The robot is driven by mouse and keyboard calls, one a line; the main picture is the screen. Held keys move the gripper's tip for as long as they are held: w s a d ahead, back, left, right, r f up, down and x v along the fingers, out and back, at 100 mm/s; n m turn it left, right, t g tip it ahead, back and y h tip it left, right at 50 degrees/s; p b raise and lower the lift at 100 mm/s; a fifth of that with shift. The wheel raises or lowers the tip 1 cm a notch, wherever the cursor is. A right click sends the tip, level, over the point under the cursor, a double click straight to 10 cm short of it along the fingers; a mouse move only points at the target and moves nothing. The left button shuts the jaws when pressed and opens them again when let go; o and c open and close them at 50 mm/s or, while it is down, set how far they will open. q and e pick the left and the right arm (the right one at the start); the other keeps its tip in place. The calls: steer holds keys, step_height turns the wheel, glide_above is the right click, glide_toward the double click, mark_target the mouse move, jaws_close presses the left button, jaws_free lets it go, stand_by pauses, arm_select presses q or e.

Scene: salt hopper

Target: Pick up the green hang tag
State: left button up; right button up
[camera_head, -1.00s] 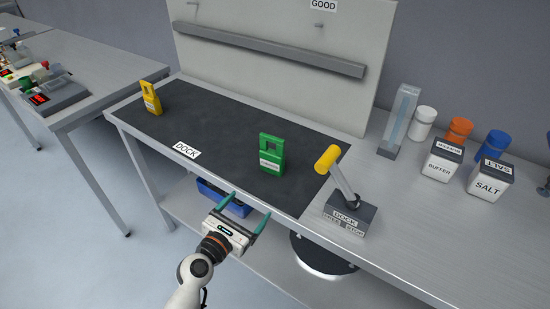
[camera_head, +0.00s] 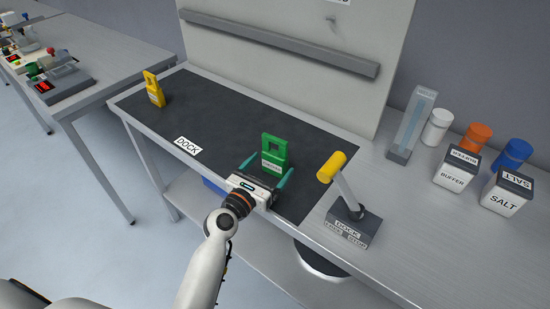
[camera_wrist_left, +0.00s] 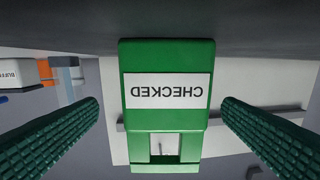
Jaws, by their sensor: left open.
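The green hang tag (camera_head: 275,150) stands upright on the dark mat, with a window near its top and a white label on its face. In the left wrist view the green tag (camera_wrist_left: 167,120) appears upside down, and its label reads CHECKED. My left gripper (camera_head: 266,176) is open at the tag, one finger on each side. In the wrist view both fingers (camera_wrist_left: 160,128) stand apart from the tag, with a gap on each side. My right gripper is not in view.
A yellow tag (camera_head: 154,90) stands at the mat's far left. A dock box with a yellow-knobbed lever (camera_head: 331,166) stands right of the green tag. BUFFER (camera_head: 455,170) and SALT (camera_head: 506,194) containers stand farther right. The mat (camera_head: 215,115) between the tags is clear.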

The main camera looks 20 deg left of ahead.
mark_target(278, 153)
arm_select(q)
steer(key=x, duration=0.5)
steer(key=shift+w+a+r, duration=0.1)
steer(key=shift+a+r, duration=0.1)
steer(key=shift+a, duration=0.05)
steer(key=shift+w+d+f, duration=0.1)
steer(key=shift+w, duration=0.25)
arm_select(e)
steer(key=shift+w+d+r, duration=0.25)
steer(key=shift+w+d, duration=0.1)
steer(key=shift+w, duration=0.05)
arm_select(q)
steer(key=shift+s, duration=0.1)
steer(key=shift+c, duration=0.3)
steer(key=c, duration=1)
steer(key=shift+r+p, duration=0.2)
steer(key=shift+p, duration=0.15)
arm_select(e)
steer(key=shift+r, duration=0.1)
arm_select(q)
step_height(278, 153, up, 10)
steer(key=p, duration=1)
steer(key=shift+f, duration=0.1)
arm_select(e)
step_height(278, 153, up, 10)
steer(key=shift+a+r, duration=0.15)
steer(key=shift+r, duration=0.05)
